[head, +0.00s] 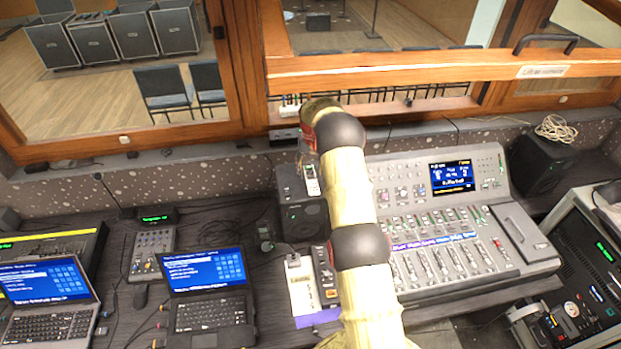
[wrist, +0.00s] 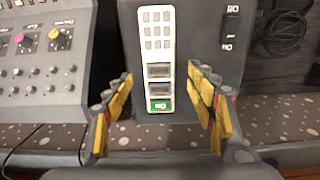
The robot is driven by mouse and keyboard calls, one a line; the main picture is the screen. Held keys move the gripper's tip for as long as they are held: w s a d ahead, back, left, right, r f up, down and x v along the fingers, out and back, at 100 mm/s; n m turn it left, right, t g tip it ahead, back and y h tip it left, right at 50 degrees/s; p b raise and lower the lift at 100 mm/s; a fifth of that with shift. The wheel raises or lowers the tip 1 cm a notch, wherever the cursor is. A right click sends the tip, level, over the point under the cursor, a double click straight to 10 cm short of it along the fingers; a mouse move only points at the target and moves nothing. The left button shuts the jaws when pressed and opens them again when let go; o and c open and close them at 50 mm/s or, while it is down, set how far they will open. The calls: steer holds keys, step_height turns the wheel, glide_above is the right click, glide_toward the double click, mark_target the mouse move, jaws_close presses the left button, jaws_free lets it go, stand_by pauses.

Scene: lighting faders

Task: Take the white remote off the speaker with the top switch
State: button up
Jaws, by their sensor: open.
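The white remote (wrist: 160,60) lies on top of a dark speaker (wrist: 198,30). It has rows of pale buttons, two dark panels and a green end. A black switch (wrist: 231,28) marked On and Off is on the same top, to the right of the remote in the wrist view. My gripper (wrist: 160,88) is open above the remote, one yellow-padded finger on each side, apart from it. In the head view the remote (head: 312,180) shows on the speaker (head: 304,215) beside my arm, and my gripper is mostly hidden behind the arm.
A mixing console (head: 440,220) stands close to the right of the speaker. Another speaker (head: 541,158) with a coiled cable on top is farther right. A wall ledge and wooden window frame (head: 420,70) rise behind. Laptops (head: 205,290) and a white-labelled box (head: 301,285) are in front and left.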

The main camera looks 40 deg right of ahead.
mark_target(311, 179)
steer(key=shift+f, duration=1.45)
steer(key=shift+s, duration=0.1)
steer(key=shift+c, duration=1.3)
steer(key=c, duration=1.1)
